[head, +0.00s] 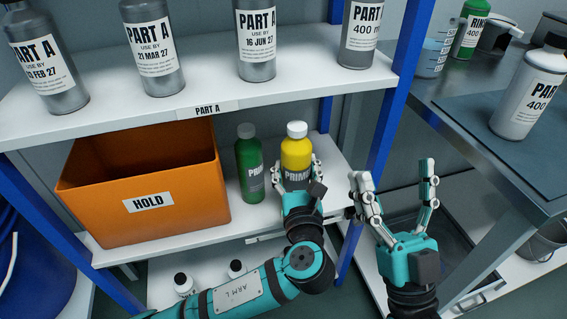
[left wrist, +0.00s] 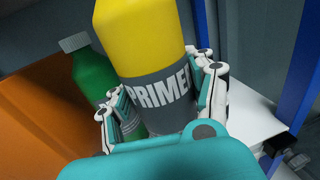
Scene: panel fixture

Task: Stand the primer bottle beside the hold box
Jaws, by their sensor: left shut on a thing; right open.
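The primer bottle (head: 297,150) is yellow with a white cap and a grey band lettered PRIMER. It is upright at the middle shelf, right of a green bottle (head: 249,165). The orange hold box (head: 190,205) with a HOLD label stands on the same shelf, left of the green bottle. My left gripper (head: 297,182) is shut on the primer bottle; its fingers clasp the grey band in the left wrist view (left wrist: 165,100). Whether the bottle's base touches the shelf is hidden by the gripper. My right gripper (head: 397,185) is open and empty, right of the shelf.
The green bottle stands between the hold box and the primer bottle. Several PART A bottles (head: 255,45) stand on the upper shelf (head: 205,95). A blue post (head: 385,110) rises at the shelf's right. A grey bench (head: 450,110) holds a PART A bottle (head: 527,95).

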